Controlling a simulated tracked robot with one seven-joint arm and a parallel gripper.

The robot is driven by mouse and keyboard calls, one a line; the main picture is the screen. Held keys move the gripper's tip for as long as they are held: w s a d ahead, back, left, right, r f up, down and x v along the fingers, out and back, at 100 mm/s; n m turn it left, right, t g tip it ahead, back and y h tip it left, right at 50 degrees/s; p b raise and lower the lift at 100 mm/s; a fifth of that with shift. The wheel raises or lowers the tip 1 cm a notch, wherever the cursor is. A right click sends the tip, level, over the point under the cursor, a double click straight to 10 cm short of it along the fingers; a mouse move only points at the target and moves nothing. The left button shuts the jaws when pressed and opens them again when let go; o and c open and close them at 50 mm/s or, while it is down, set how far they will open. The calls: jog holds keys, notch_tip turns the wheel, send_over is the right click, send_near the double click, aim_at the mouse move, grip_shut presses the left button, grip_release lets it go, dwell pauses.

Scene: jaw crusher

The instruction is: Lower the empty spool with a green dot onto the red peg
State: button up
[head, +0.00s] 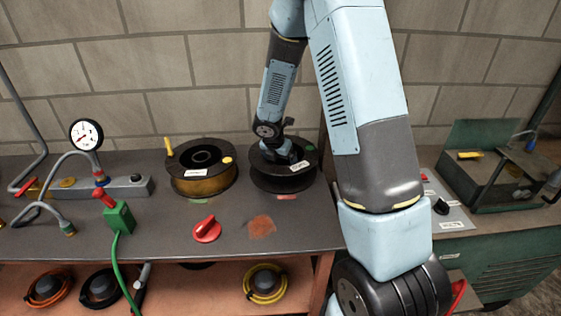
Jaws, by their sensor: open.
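The empty black spool (283,183) sits at the back right of the bench, with a green dot (310,147) on its upper flange and a white label on its near side. My gripper (285,160) is open and reaches down at the middle of this spool; its fingertips are partly hidden, so I cannot tell whether they touch it. The red peg does not show; a red tag (287,197) lies on the bench just in front of the spool. Whether the spool is around a peg is hidden.
Left of it stands a wound spool (202,185) with a yellow dot and a yellow pin beside it. A red knob (207,229) and rusty patch (262,226) lie in front. A gauge (86,134) and pipes stand left; a green case (490,180) is right.

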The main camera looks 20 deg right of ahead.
jog(key=v, duration=1.3)
jog(key=shift+r, duration=0.1)
jog(key=s+d+r+m, duration=0.2)
jog(key=s+r+m, duration=0.4)
jog(key=r+m, duration=0.1)
jog(key=s+d+r+m, duration=0.3)
jog(key=s+r+m, duration=0.4)
jog(key=s+r+m+t+y, duration=0.1)
jog(key=s+r+m, duration=0.2)
jog(key=s+m, duration=0.4)
jog(key=s+r+m+t+y, duration=0.1)
jog(key=s+r+m+y, duration=0.1)
jog(key=s+m, duration=0.4)
jog(key=s+r, duration=0.1)
jog(key=s, duration=0.2)
jog(key=shift+m, duration=0.4)
